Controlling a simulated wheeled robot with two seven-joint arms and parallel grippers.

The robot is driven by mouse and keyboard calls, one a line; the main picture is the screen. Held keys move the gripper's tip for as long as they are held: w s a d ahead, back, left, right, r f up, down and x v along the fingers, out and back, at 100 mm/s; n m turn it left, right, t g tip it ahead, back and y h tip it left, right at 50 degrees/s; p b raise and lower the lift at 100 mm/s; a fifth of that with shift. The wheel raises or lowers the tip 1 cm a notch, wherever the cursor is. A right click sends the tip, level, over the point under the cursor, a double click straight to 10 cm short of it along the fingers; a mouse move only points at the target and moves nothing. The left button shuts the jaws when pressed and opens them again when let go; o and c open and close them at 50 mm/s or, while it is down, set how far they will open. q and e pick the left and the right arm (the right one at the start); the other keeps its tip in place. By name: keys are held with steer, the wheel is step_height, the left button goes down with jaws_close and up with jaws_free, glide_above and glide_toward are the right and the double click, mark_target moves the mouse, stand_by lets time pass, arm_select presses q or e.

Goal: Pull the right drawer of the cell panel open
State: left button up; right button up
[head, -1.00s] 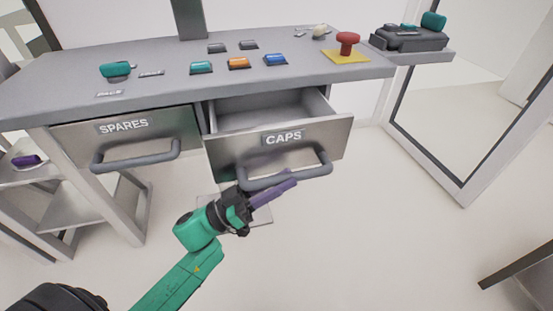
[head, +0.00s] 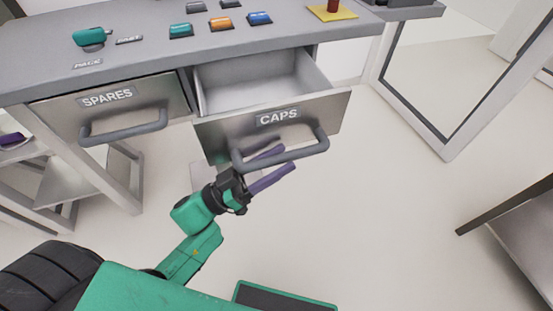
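The right drawer (head: 218,138), labelled CAPS, stands well open under the grey cell panel (head: 150,52), and its bare interior shows. Its grey bar handle (head: 310,150) is on the front. My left gripper (head: 278,164) has purple fingers at the left part of this handle. One finger shows above the bar and the other below it, with the bar between them; the exact contact is hard to see. The left drawer (head: 65,118), labelled SPARES, is shut, with a similar handle (head: 120,135). My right gripper is out of view.
Teal, orange and blue buttons (head: 220,24) and a red knob on a yellow plate (head: 340,12) are on the panel top. A grey shelf stand (head: 75,185) is at left. A dark-edged table (head: 520,225) is at right. The floor before the drawer is clear.

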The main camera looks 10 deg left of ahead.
arm_select(q)
steer(key=shift+a, duration=0.1)
steer(key=b+v, duration=0.1)
steer(key=v, duration=1.3)
steer(key=shift+s+a+f, duration=0.1)
steer(key=shift+s+f, duration=0.05)
